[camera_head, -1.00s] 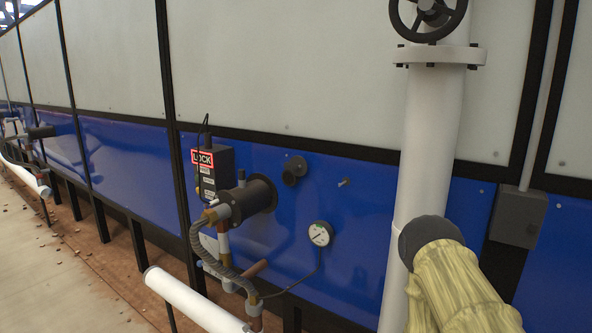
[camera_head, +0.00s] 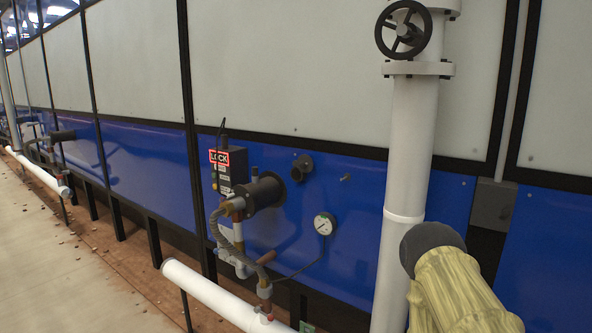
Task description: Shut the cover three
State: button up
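No cover marked three can be made out. A small dark round fitting (camera_head: 302,168), which may be a cover, sits on the blue lower wall panel; I cannot tell whether it is open or shut. To its lower left, a black cylindrical burner (camera_head: 262,192) with a hose juts from the same panel. A part of my arm in a yellowish sleeve with a dark grey rounded end shows at the lower right, in front of the wall. My gripper is not in view.
A thick white vertical pipe (camera_head: 408,150) with a black handwheel (camera_head: 403,31) stands right of the burner. A low white pipe (camera_head: 210,294) runs along the front. A gauge (camera_head: 323,224) and LOCK box (camera_head: 228,168) are on the wall. Open floor (camera_head: 70,270) lies left.

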aim_at(302, 165)
jog(key=u, duration=1.95)
jog(key=i, duration=1.25)
jog(key=z, duration=2)
